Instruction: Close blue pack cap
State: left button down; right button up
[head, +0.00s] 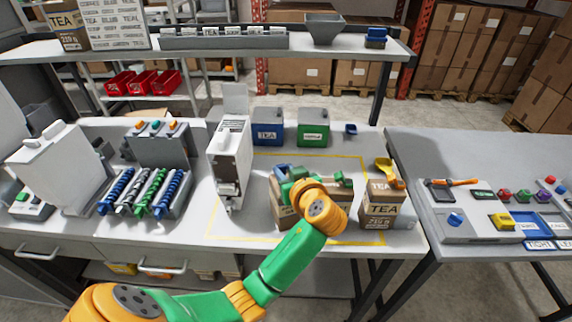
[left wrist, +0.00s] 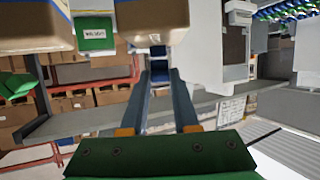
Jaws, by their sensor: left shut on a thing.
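My left gripper (head: 287,177) reaches in over the tops of the brown packs on the table. In the left wrist view its two blue-grey fingers (left wrist: 160,85) stand a little apart, with something dark blue (left wrist: 157,50) between the tips, seemingly the blue cap. A brown pack (head: 284,212) stands under the gripper, and tan packs (left wrist: 150,12) show at the top of the wrist view. The arm hides much of the packs, and the grip itself is hard to see. My right gripper is not in view.
A white dispenser (head: 230,150) stands left of the packs. A blue TEA bin (head: 268,130) and a green bin (head: 313,130) stand behind. A TEA box (head: 384,212) stands at right, with a yellow scoop (head: 385,168) above. A small blue piece (head: 351,129) lies at the back.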

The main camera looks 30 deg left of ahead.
pick_arm(q)
jog(key=shift+w+a+r+g+h+p, duration=0.2)
jog(key=shift+r+g+h+p, duration=0.3)
jog(key=shift+g+h+p, duration=0.25)
jog(key=shift+w+a+g+h, duration=0.2)
jog(key=shift+g+h, duration=0.25)
jog(key=shift+h, duration=0.4)
jog(key=g+h, duration=0.1)
jog(key=a+g+h, duration=0.1)
jog(key=shift+w+h, duration=0.3)
jog(key=shift+w+a+g+h, duration=0.15)
jog(key=shift+a+g+h, duration=0.1)
jog(key=shift+g+h, duration=0.45)
jog(key=shift+w+a+g+h, duration=0.15)
jog(key=shift+a+g+h, duration=0.2)
jog(key=shift+h, duration=0.55)
jog(key=shift+f, duration=0.1)
jog(key=c, duration=0.6)
grip_release()
jog(key=shift+c, duration=0.2)
